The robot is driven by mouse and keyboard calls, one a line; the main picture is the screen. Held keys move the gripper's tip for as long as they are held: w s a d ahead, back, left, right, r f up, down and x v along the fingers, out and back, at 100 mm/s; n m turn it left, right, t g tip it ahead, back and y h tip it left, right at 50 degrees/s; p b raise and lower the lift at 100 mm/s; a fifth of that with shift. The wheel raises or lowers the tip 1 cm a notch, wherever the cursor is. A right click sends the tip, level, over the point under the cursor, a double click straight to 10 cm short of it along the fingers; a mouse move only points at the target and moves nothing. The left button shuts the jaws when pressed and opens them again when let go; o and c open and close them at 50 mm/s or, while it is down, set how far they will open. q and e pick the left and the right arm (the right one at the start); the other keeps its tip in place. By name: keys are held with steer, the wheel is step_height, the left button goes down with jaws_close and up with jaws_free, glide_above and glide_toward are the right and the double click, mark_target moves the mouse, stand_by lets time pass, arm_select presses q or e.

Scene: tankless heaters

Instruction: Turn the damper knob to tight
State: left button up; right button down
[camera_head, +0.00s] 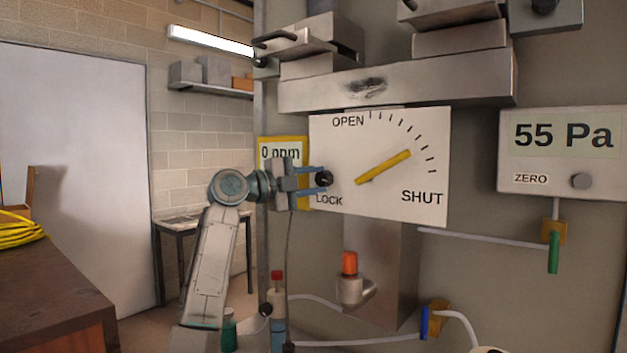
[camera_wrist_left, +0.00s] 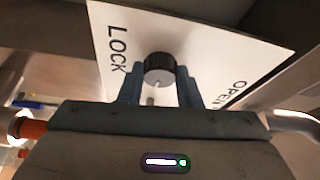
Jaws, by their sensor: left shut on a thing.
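A black ribbed knob (camera_head: 325,179) sits at the left edge of the white damper plate (camera_head: 385,201), just above the word LOCK. My left gripper (camera_head: 319,178) reaches it from the left, its blue fingers closed on the knob. In the left wrist view the knob (camera_wrist_left: 159,68) sits between the two fingers of the left gripper (camera_wrist_left: 160,88). The plate's yellow pointer (camera_head: 384,167) slants up to the right, among the marks between OPEN and SHUT. My right gripper is out of view.
A gauge box (camera_head: 562,155) reading 55 Pa hangs at right. A yellow-framed meter (camera_head: 283,148) is behind my left gripper. Below the plate are an orange-capped fitting (camera_head: 349,264) and pipes with a blue-handled valve (camera_head: 424,322). A workbench (camera_head: 60,290) stands at left.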

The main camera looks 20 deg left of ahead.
arm_select(q)
steer(key=shift+r+m+g+y+p, duration=0.1)
steer(key=shift+m+g+y+p, duration=0.3)
steer(key=shift+m, duration=0.8)
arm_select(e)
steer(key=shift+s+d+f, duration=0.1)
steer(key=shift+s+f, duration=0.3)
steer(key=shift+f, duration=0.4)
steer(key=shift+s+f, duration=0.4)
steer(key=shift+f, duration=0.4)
arm_select(q)
steer(key=o, duration=1)
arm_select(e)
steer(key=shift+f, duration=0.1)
arm_select(q)
steer(key=shift+s+a, duration=0.25)
steer(key=shift+s, duration=0.05)
steer(key=b+v, duration=0.2)
steer(key=v, duration=0.8)
steer(key=shift+a, duration=0.1)
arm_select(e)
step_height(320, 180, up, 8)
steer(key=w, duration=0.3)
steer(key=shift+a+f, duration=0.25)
